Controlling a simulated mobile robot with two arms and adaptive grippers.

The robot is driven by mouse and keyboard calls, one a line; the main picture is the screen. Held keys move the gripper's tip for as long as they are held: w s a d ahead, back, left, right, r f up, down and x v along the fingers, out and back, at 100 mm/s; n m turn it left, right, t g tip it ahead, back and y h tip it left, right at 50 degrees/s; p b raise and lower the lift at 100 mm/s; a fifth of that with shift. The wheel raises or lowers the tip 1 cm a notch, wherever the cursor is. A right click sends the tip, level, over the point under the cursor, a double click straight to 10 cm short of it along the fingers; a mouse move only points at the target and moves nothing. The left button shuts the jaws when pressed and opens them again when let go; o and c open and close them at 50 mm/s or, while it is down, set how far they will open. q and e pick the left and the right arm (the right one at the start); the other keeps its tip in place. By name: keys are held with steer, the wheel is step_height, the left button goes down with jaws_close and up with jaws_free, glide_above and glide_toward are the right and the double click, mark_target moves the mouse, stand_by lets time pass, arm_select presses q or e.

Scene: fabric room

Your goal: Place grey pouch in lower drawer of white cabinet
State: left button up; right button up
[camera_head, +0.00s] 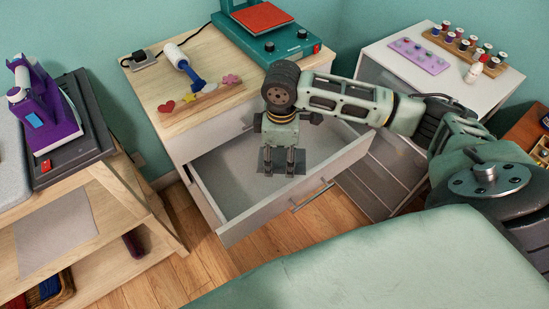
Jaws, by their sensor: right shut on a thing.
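The white cabinet (205,137) with a wooden top stands in the middle. Its lower drawer (225,192) is pulled open, and the part of its inside that shows is empty. The drawer above it looks shut. My right gripper (280,163) points down over the open drawer, fingers shut on the small grey pouch (298,170). The pouch is partly hidden by the fingers. I cannot tell whether it touches the drawer floor. My arm hides part of the cabinet and the drawer's right side. My left gripper is not in view.
A green machine with a red plate (264,17) and a blue-and-white tool (185,67) lie on the cabinet top. A purple press (43,110) sits at left. A second white cabinet (420,75) holds thread spools. A green surface (400,265) fills the front.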

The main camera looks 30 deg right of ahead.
arm_select(q)
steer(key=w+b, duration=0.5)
steer(key=b, duration=0.4)
arm_select(e)
steer(key=w+d+f+n, duration=0.1)
steer(key=w+f+n, duration=0.1)
steer(key=f, duration=0.2)
steer(key=w+d+f+n+b, duration=0.1)
steer(key=w+d+f+n, duration=0.1)
steer(key=f+n, duration=0.1)
steer(key=w+d+f+n, duration=0.2)
steer(key=w+f, duration=0.1)
steer(key=f, duration=0.2)
steer(key=shift+d+f+n, duration=0.1)
steer(key=shift+f+n, duration=0.2)
steer(key=shift+n, duration=0.1)
step_height(320, 180, down, 4)
steer(key=shift+r+b, duration=0.1)
steer(key=shift+b, duration=0.55)
steer(key=shift+f, duration=0.5)
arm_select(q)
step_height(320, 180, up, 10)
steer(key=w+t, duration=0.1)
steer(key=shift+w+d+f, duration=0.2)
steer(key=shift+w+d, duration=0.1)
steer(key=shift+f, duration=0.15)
arm_select(e)
steer(key=o, duration=1.1)
